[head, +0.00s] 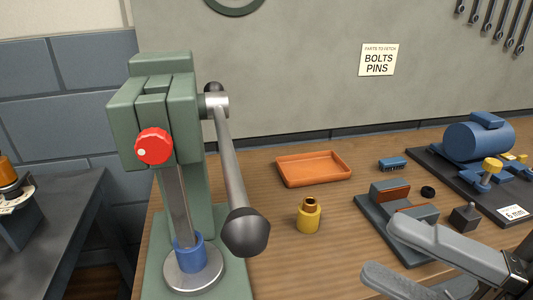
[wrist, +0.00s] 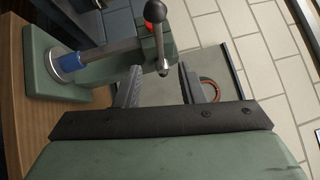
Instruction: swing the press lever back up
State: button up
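The green press (head: 152,110) stands at the left of the bench in the head view. Its steel lever (head: 230,160) slopes down and forward from a hub (head: 216,103) on the press's right side to a large dark knob (head: 246,232). The wrist view shows the press sideways, with the lever (wrist: 159,45) and its dark knob (wrist: 155,11) at the top. My gripper (head: 383,249) is open and empty at the lower right, well right of the knob. In the wrist view the hub lies beyond the gap between my fingertips (wrist: 160,70); nothing is touched.
A blue bushing (head: 189,252) sits under the press ram on a round plate. A yellow part (head: 309,215) and an orange tray (head: 313,168) stand right of the press. A grey fixture (head: 380,215) lies close behind my gripper. A blue motor-like casing (head: 478,138) is farther right.

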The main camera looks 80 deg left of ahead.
aim_at(232, 167)
jog(key=x, duration=0.8)
jog(key=p+x, duration=0.1)
jog(key=x, duration=0.7)
jog(key=shift+s+a+f, duration=0.1)
jog(key=shift+s+f, duration=0.05)
jog(key=shift+f, duration=0.05)
jog(key=shift+p, duration=0.3)
grip_shut()
